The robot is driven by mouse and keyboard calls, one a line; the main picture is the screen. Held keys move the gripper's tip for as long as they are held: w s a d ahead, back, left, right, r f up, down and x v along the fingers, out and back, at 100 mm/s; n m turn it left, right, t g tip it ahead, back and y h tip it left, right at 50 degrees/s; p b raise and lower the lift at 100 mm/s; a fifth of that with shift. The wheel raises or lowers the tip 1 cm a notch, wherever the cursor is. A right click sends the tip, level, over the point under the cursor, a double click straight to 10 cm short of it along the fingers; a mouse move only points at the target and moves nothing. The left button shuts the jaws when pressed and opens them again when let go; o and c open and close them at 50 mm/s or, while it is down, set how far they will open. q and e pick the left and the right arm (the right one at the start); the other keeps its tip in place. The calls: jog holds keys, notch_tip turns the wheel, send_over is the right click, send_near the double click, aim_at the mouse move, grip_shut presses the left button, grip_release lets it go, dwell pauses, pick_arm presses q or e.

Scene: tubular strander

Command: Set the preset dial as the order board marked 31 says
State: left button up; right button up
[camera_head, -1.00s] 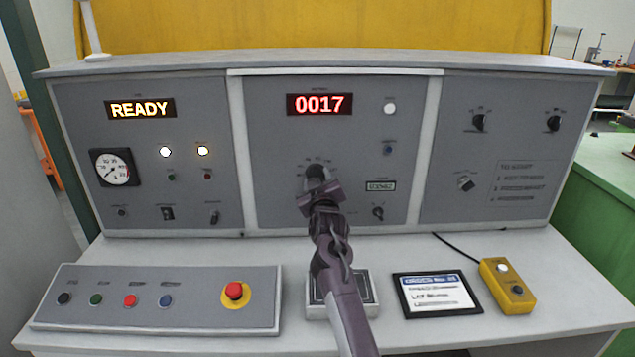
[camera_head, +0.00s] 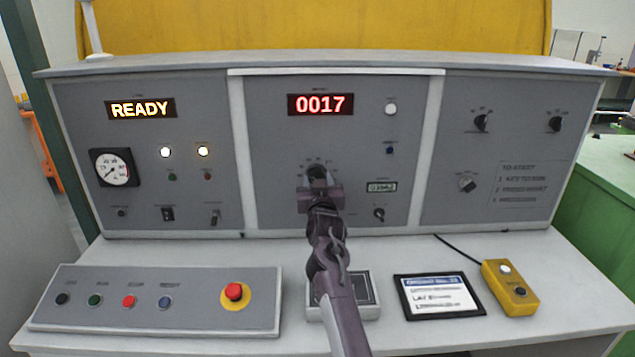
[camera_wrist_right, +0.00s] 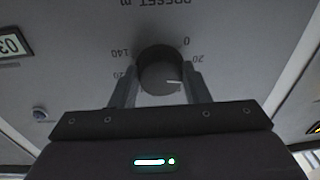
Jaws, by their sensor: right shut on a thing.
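The preset dial (camera_head: 317,175) is a dark round knob low on the middle panel, partly hidden by my right gripper (camera_head: 318,188). In the right wrist view the dial (camera_wrist_right: 160,72) sits between the two fingers of my right gripper (camera_wrist_right: 160,88), which is shut on it. That view is upside down and shows 0, 20, 120 and 140 around the knob. The knob's white mark points right and slightly down, past 20 towards the right finger. The order board (camera_head: 440,296) lies on the desk; its small text is too blurred to read. My left gripper is not in view.
A red display (camera_head: 320,104) reads 0017 and another (camera_head: 141,108) reads READY. A button panel with a red emergency button (camera_head: 235,293) is at left on the desk. A yellow two-button box (camera_head: 510,287) stands right of the order board. A small switch (camera_head: 379,214) is right of the dial.

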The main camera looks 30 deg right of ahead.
jog(key=o, duration=1)
jog(key=b+v, duration=0.1)
jog(key=v, duration=0.7)
jog(key=shift+w, duration=0.1)
jog(key=shift+f, duration=0.1)
